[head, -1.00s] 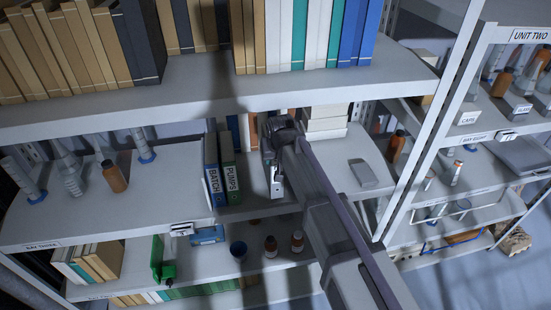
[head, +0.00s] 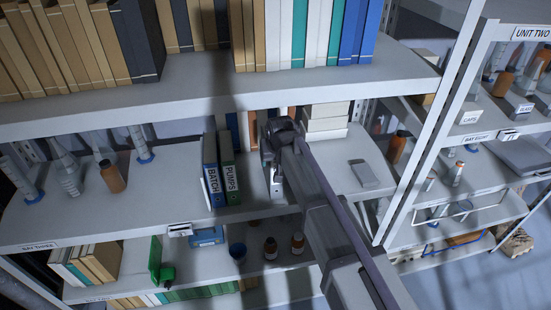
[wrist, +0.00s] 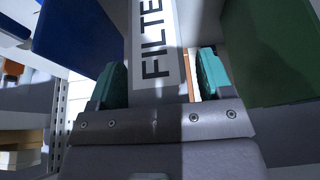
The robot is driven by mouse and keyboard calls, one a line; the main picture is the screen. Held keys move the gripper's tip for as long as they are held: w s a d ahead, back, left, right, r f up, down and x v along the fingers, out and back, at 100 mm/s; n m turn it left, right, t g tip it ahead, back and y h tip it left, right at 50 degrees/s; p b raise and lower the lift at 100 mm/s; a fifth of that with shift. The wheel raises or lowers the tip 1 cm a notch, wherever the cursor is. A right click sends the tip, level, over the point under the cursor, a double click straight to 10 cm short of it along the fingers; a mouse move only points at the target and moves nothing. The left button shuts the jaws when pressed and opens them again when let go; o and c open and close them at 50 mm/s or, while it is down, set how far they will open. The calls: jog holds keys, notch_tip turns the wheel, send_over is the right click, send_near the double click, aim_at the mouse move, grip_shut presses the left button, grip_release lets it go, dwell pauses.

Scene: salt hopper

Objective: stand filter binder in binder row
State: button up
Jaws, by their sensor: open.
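The filter binder (wrist: 152,40) has a white spine whose visible letters read "FILTE" in the wrist view; the rest is cut off. My gripper (wrist: 160,80) has its two teal-padded fingers on either side of that spine, open. In the head view my gripper (head: 276,160) is at the middle shelf, right of the green PUMPS binder (head: 231,182) and the blue BATCH binder (head: 212,186). A pale spine (head: 277,188) shows below it, mostly hidden by my gripper and arm. Whether the binder stands fully on the shelf is hidden.
The upper shelf (head: 200,88) with a row of books overhangs the middle shelf. A blue surface (wrist: 75,35) and a green surface (wrist: 270,55) flank the spine closely. White boxes (head: 325,122) and a grey block (head: 363,173) stand to the right; bottles (head: 270,248) stand below.

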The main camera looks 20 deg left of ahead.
jog(key=shift+p+v, duration=0.85)
jog(key=shift+v, duration=0.1)
jog(key=s+d, duration=0.6)
jog(key=s, duration=0.4)
jog(key=s+d+f+m+g+h, duration=0.1)
jog(key=s+d+m+g, duration=0.2)
jog(key=d, duration=1.4)
jog(key=s+d+f+m+g+h, duration=0.1)
jog(key=s+d+m, duration=0.35)
jog(key=d, duration=1.25)
notch_tip(320, 180, down, 17)
jog(key=n+b, duration=0.1)
jog(key=b, duration=1.7)
jog(key=shift+s+a, duration=0.3)
jog(key=shift+s, duration=0.1)
